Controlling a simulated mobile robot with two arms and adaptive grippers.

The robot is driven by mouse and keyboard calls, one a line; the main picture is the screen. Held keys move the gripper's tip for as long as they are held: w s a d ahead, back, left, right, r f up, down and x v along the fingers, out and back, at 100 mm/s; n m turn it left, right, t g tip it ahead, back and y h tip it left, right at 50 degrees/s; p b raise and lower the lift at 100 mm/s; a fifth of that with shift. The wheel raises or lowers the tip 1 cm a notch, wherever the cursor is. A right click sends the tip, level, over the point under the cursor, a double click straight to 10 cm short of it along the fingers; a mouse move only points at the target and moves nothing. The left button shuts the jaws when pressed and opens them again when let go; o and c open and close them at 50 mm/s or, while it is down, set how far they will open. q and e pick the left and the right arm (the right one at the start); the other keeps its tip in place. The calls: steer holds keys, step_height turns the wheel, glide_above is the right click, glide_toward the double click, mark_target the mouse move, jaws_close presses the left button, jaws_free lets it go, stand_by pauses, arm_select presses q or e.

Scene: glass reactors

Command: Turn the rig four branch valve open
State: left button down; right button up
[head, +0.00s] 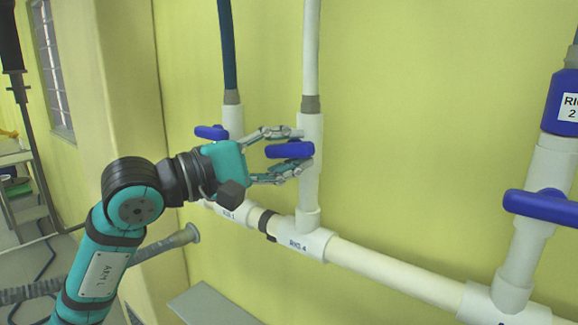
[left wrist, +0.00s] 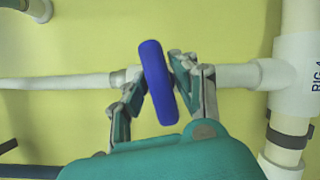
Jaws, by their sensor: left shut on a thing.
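The rig four branch valve has a blue handle (head: 290,150) on a white vertical pipe above the tee labelled RIG 4 (head: 298,244). The handle lies crosswise to its pipe. My left gripper (head: 304,149) reaches in from the left and is shut on this handle, one finger above and one below. In the left wrist view the blue handle (left wrist: 158,82) stands between the two fingers (left wrist: 158,88), crosswise to the pipe and slightly tilted. The fingers hide part of the valve body. My right gripper is not in view.
Another blue valve handle (head: 211,132) sits close behind my left gripper, on the branch at left. A larger blue handle (head: 541,205) is on a pipe at right, below a RIG 2 label (head: 570,106). A white main pipe (head: 395,283) runs along the yellow wall.

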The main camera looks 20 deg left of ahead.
arm_select(q)
steer(key=n+b, duration=0.2)
steer(key=n+t+b, duration=0.1)
steer(key=n+b, duration=0.1)
steer(key=n+t+b, duration=0.1)
steer(key=n+b, duration=0.1)
steer(key=shift+d+f, duration=0.1)
steer(key=shift+f, duration=0.2)
steer(key=shift+n+t+y+b, duration=0.3)
steer(key=shift+n+t+b, duration=0.4)
steer(key=shift+n, duration=0.5)
steer(key=n+t+b, duration=0.1)
steer(key=n, duration=0.1)
steer(key=n+y+b, duration=0.1)
steer(key=n, duration=0.1)
steer(key=shift+r+n+t, duration=0.1)
steer(key=shift+n+t, duration=0.3)
steer(key=shift+r+n+t+y+b, duration=0.1)
steer(key=shift+n+t+y+b, duration=0.35)
steer(key=shift+n, duration=0.8)
steer(key=shift+n+t+y+b, duration=0.15)
steer(key=shift+n+y+b, duration=0.55)
steer(key=shift+n, duration=0.55)
steer(key=shift+n+y, duration=0.25)
steer(key=shift+n, duration=0.05)
steer(key=c, duration=1.2)
jaws_free()
steer(key=shift+o, duration=0.2)
steer(key=v, duration=0.7)
steer(key=shift+s, duration=0.25)
